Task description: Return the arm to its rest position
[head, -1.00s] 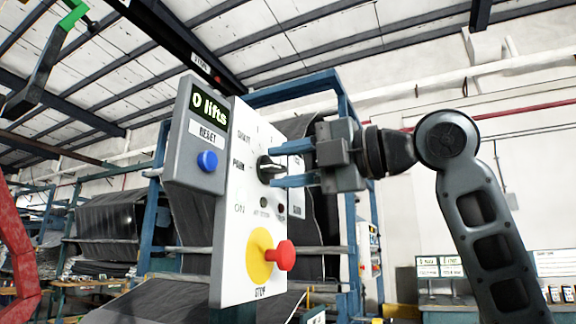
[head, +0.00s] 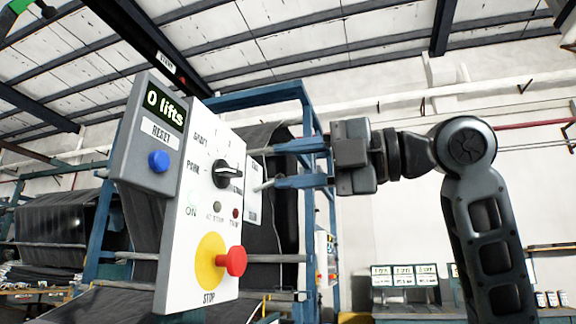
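My gripper (head: 262,168) is at the middle of the head view, its two blue fingers apart and pointing left at the control panel. Nothing shows between the fingers. The white control panel (head: 180,235) stands left of it. The black rotary knob (head: 226,173) on the panel lies just left of the fingertips, with a small gap in the picture. My arm reaches in from the right, bent at the elbow.
A grey box with a blue button (head: 159,161) and a "0 lifts" display (head: 166,104) adjoins the panel. A red stop button (head: 232,262) sticks out low on the panel. Blue frames (head: 314,240) with grey rolls (head: 48,222) stand behind.

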